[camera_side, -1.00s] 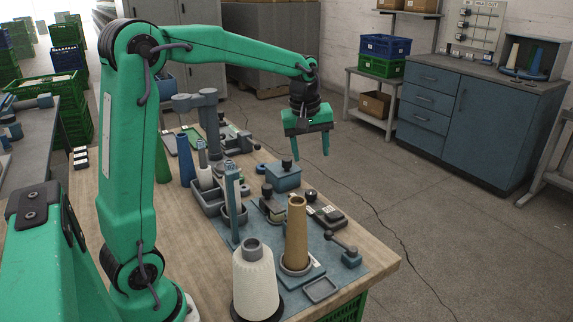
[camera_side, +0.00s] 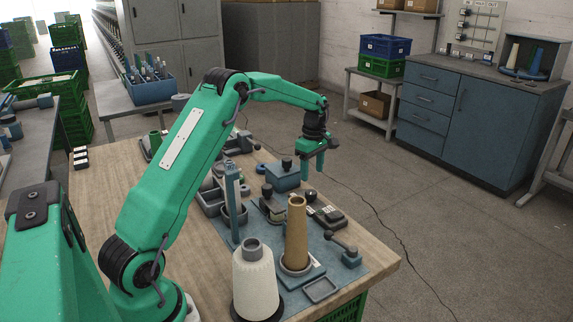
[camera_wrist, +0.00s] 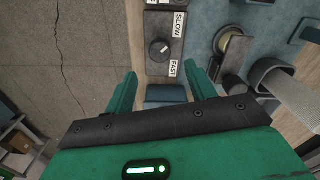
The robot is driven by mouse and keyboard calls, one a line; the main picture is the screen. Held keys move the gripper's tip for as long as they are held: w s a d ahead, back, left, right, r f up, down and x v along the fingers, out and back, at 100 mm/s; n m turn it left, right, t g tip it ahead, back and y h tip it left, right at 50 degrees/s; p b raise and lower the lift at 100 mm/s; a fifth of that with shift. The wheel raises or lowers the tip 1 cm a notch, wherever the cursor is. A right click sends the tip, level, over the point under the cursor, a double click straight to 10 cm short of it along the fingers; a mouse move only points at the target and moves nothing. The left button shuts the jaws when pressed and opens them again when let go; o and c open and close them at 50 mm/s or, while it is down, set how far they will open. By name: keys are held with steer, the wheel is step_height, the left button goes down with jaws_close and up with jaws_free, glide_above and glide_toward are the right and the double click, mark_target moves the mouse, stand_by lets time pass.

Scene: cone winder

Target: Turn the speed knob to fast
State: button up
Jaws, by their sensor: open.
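The speed knob (camera_wrist: 159,50) is a dark round dial with a pale pointer mark on a grey box in the wrist view. SLOW (camera_wrist: 179,24) is printed at one end and FAST (camera_wrist: 173,68) at the other, nearer my gripper. The pointer mark seems to lean to the upper right, away from FAST. My gripper (camera_wrist: 160,78) is open and empty, its green fingers apart on either side below the knob in the picture. In the side view my gripper (camera_side: 313,172) hangs above the table's far right edge, beyond the dark labelled boxes (camera_side: 326,214).
A blue box with a black top knob (camera_side: 285,175) stands close to my gripper. A brown cone (camera_side: 296,235) and a white yarn cone (camera_side: 255,282) stand nearer the camera. A tall blue post (camera_side: 232,205) rises left. Open floor lies right of the table.

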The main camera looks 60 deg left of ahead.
mark_target(311, 192)
steer(key=shift+f, duration=0.15)
steer(key=shift+f, duration=3.75)
steer(key=c, duration=1)
steer(key=shift+o, duration=0.2)
